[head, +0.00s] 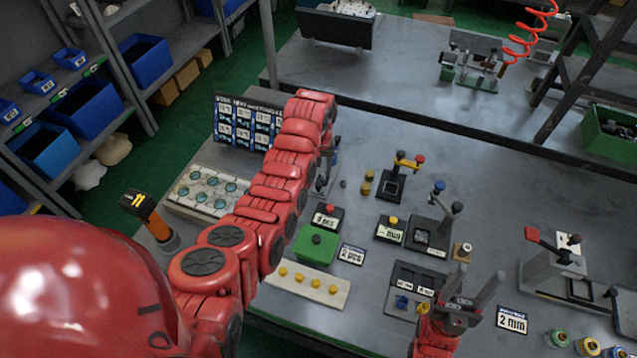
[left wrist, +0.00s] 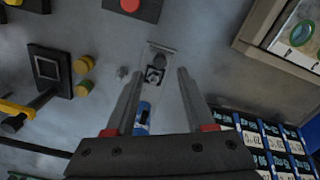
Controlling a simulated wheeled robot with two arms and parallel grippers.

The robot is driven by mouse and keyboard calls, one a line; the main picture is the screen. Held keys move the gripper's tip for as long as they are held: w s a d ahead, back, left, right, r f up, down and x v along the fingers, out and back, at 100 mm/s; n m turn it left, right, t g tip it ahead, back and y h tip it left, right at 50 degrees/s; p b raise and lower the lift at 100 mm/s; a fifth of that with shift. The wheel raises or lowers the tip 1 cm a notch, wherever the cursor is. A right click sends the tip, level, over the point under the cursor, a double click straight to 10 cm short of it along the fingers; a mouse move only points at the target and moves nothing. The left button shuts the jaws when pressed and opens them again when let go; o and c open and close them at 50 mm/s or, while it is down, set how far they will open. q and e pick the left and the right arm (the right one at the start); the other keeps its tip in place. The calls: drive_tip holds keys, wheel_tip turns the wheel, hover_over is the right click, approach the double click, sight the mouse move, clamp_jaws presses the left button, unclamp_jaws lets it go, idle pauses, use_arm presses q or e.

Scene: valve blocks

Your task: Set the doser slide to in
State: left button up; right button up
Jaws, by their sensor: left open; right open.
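In the left wrist view a small fixture stands between my left fingers, with a grey plate (left wrist: 162,48), a dark square block (left wrist: 155,75) and a blue cylinder (left wrist: 142,118). I take it as the likely doser, but cannot read its slide position. In the head view its blue part (head: 334,157) is partly hidden by my left arm. My left gripper (left wrist: 160,100) is open, one finger on each side of the fixture; contact cannot be told. In the head view my right gripper (head: 472,285) is open and empty above the front of the table.
A red-button block (head: 330,210), a yellow-lever block (head: 394,186) and a blue-knob lever block (head: 430,232) stand nearby. A green box (head: 315,244) and a strip with yellow knobs (head: 307,284) lie in front. A label board (head: 235,118) stands behind my left arm. A clamp fixture (head: 570,265) stands right.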

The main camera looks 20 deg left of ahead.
sight(319, 184)
use_arm(q)
drive_tip(key=shift+f+p, duration=0.5)
drive_tip(key=shift+f, duration=1.85)
clamp_jaws()
